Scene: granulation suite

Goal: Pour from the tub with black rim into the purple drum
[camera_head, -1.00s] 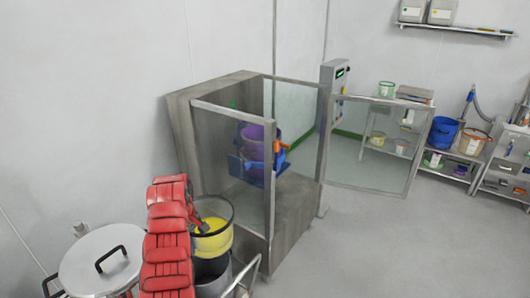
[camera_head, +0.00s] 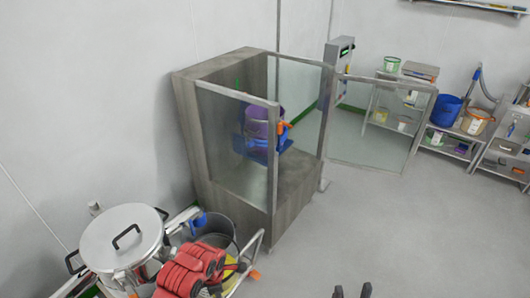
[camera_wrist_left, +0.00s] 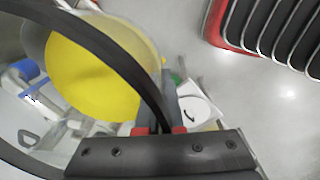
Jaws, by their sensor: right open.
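The purple drum (camera_head: 257,128) sits in a blue holder inside the glass-sided cabinet. The tub with black rim fills the left of the left wrist view, with its black rim (camera_wrist_left: 112,52) curving across and yellow contents (camera_wrist_left: 90,80) inside.
The glass door (camera_head: 380,120) stands open to the right. Shelves with a blue bucket (camera_head: 445,109) are at the back right. The floor between is clear.

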